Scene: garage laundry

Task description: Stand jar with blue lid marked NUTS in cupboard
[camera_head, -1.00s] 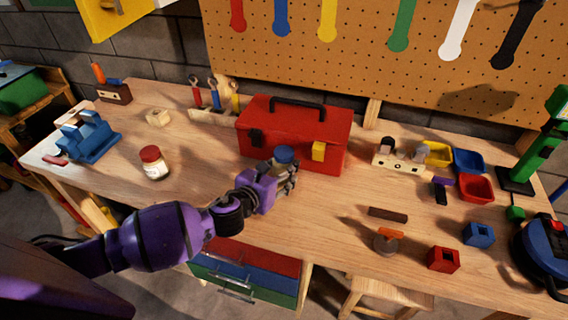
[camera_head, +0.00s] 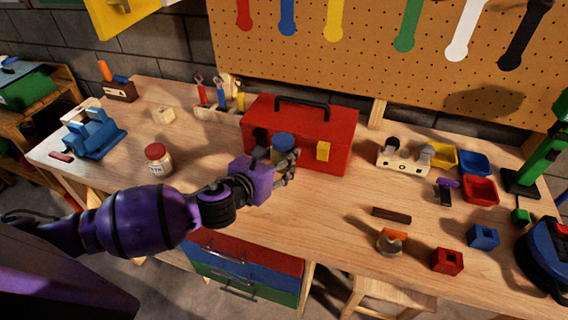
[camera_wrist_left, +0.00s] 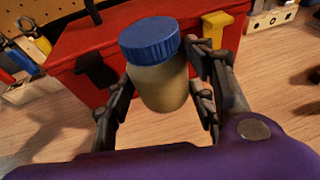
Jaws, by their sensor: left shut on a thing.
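The blue-lidded jar (camera_head: 283,142) is held upright in my left gripper (camera_head: 285,165), in front of the red toolbox. In the left wrist view the jar (camera_wrist_left: 160,75) has a tan body and stands between the fingers, which close on it from both sides. No NUTS marking is readable from these sides. The jar seems to be slightly above the bench. My right gripper is not in view. A yellow panel with a handle (camera_head: 112,14) shows at the upper left; I cannot tell whether it belongs to the cupboard.
The red toolbox (camera_head: 335,130) stands right behind the jar. A red-lidded jar (camera_head: 158,160) stands on the workbench (camera_head: 330,225) to the left, near a blue vise (camera_head: 95,137). Coloured bins (camera_head: 480,188) and small blocks lie at the right. The front middle of the bench is fairly clear.

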